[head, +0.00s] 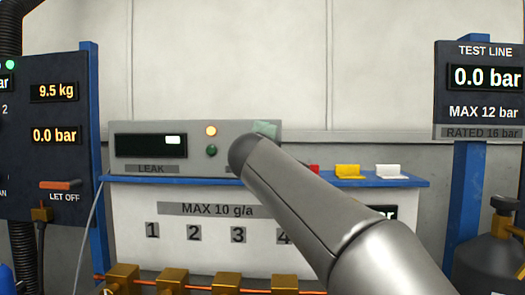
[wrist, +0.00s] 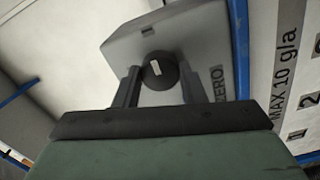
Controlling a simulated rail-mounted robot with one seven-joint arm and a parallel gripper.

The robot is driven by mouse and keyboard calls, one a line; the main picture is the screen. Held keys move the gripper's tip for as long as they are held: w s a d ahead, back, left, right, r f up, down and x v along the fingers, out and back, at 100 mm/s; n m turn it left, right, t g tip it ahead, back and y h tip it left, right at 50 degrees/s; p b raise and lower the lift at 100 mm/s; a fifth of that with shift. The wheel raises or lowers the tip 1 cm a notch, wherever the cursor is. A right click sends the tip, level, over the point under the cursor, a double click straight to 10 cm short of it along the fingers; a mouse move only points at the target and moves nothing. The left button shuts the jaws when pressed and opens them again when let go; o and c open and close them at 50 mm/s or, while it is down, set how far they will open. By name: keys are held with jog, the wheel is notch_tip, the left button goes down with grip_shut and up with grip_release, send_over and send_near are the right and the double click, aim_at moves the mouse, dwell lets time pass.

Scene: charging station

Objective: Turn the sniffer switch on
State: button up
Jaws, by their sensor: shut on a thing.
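The sniffer is a grey box (head: 190,131) on a blue shelf in the head view, with a dark display marked LEAK, a lit orange lamp (head: 210,130) and a dark green lamp or button (head: 211,151). My arm covers the box's right part. In the wrist view, a round black switch knob (wrist: 160,70) with a short white mark sits on the grey box face, near the label ZERO. My gripper (wrist: 158,80) has its two fingers on either side of this knob, shut on it. The gripper and knob are hidden behind my arm in the head view.
Red, yellow (head: 347,171) and white (head: 389,171) pieces stand on the blue shelf (head: 410,182) to the right. A gauge panel with an orange LET OFF lever (head: 60,185) is at left. A test line display (head: 484,78) and dark cylinder (head: 490,255) are at right.

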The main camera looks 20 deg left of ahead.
dwell(0.3)
jog(key=o, duration=1)
jog(key=b+v, duration=0.2)
jog(key=v, duration=1.5)
jog(key=shift+s+b, duration=0.2)
jog(key=shift+b, duration=0.15)
